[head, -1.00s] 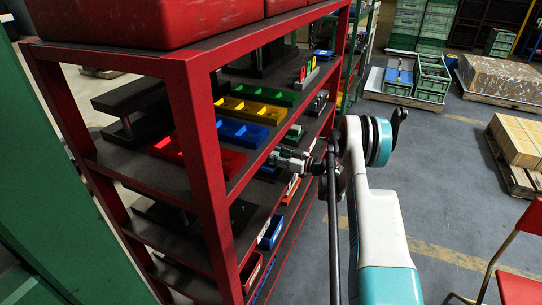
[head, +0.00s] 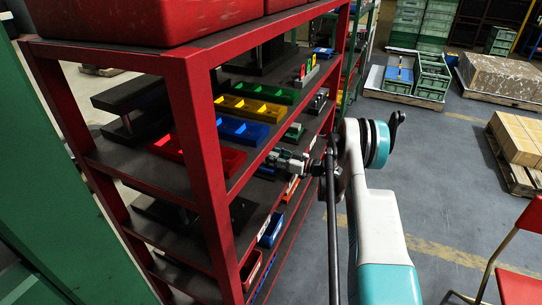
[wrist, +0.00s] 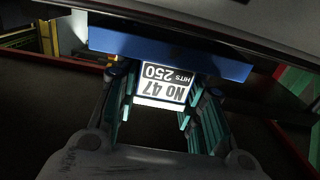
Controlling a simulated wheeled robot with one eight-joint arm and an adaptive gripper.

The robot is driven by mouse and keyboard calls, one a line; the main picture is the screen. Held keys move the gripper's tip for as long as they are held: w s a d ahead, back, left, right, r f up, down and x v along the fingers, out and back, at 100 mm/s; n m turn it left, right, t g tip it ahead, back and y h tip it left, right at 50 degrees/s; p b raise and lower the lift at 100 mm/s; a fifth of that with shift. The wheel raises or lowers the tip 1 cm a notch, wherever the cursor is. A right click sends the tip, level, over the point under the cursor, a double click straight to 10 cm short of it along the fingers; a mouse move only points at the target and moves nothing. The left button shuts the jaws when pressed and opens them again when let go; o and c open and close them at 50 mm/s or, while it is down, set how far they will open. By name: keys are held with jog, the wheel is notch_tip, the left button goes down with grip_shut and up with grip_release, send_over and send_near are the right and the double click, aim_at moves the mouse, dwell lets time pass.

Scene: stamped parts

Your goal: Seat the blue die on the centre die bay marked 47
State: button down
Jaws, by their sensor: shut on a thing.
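The blue die (wrist: 170,48) spans the top of the wrist view as a blue bar. A white label (wrist: 163,83) below it reads "NO 47, HITS 250", upside down. My gripper (wrist: 160,105) has its teal fingers on both sides of the labelled part and is shut on the die. In the head view my gripper (head: 289,160) is at the open side of the red rack, at a middle shelf. A small blue patch (head: 267,173) shows just left of it, probably the die. The centre bay and its marking cannot be made out.
The red rack's front post (head: 207,165) and shelf edges stand close to my gripper. The shelf above holds red, blue (head: 241,132), yellow (head: 253,109) and green (head: 261,92) trays. A blue bin (head: 270,231) sits lower. The floor to the right is largely open.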

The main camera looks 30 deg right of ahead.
jog(key=shift+f, duration=0.35)
jog(key=c, duration=1)
grip_release()
jog(key=shift+s+f, duration=0.1)
jog(key=v, duration=1.2)
